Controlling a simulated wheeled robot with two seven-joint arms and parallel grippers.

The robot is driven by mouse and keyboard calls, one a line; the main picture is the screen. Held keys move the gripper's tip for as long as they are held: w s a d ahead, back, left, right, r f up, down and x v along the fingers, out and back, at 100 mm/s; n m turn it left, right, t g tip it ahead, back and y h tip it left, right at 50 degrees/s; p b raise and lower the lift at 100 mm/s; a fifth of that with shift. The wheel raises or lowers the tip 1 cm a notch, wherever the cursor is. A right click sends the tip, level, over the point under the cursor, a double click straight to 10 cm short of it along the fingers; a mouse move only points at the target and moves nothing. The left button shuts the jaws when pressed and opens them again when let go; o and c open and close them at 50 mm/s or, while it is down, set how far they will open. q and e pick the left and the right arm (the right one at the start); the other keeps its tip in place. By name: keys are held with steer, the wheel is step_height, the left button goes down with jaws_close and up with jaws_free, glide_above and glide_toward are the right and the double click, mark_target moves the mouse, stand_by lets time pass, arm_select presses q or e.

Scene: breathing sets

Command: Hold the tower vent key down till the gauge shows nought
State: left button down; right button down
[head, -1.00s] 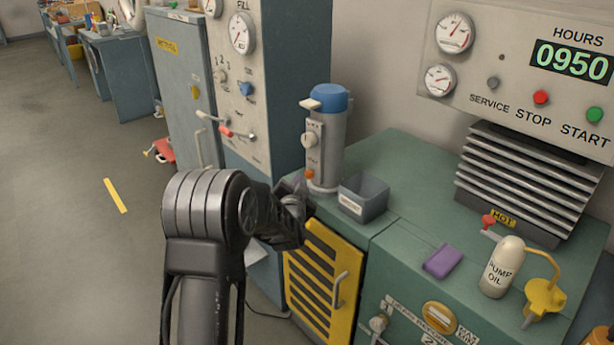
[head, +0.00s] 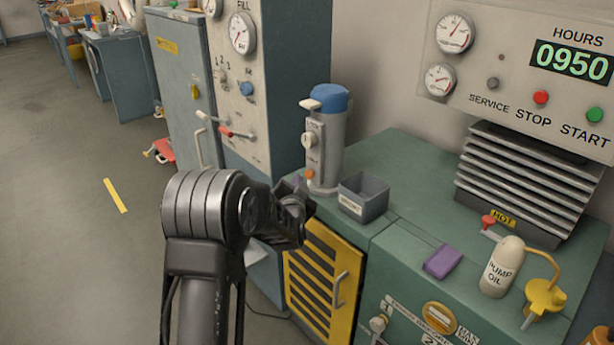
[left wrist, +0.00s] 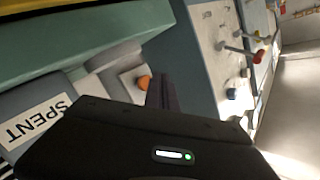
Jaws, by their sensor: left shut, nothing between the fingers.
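The tower (head: 328,155) is a grey upright cylinder with a blue cap, standing at the back left corner of the green bench. A small orange key (head: 309,174) sits low on its front; it also shows in the left wrist view (left wrist: 144,82). My left gripper (head: 300,193) is shut and empty, close by the tower's foot. Its fingertips (left wrist: 161,80) are right beside the orange key; I cannot tell whether they touch. No tower gauge reading is legible. My right gripper is not in view.
A grey SPENT bin (head: 364,197) stands just right of the tower. A purple block (head: 442,261) and a pump oil bottle (head: 502,267) are further right, before the finned HOT block (head: 524,180). The fill panel (head: 262,125) with its levers stands left.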

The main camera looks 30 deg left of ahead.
arm_select(q)
steer(key=shift+w, duration=0.1)
stand_by(0.7)
steer(key=shift+w+d, duration=0.15)
steer(key=shift+w, duration=0.2)
steer(key=shift+w+d+r, duration=0.1)
steer(key=shift+w+d, duration=0.2)
steer(key=shift+w, duration=0.35)
stand_by(2.2)
steer(key=shift+s+a+b, duration=0.1)
steer(key=shift+s+b, duration=0.05)
steer(key=shift+b, duration=0.15)
stand_by(2.2)
steer(key=shift+s+a, duration=0.25)
steer(key=shift+s, duration=0.6)
steer(key=shift+s+a, duration=0.1)
steer(key=shift+s+a+b, duration=0.2)
steer(key=shift+s+a, duration=0.05)
steer(key=shift+s, duration=0.55)
steer(key=shift+s+a+b, duration=0.15)
steer(key=shift+s+a, duration=0.05)
steer(key=shift+s, duration=0.55)
steer(key=shift+s+a+b, duration=0.2)
steer(key=shift+s+a, duration=0.05)
steer(key=shift+s, duration=0.55)
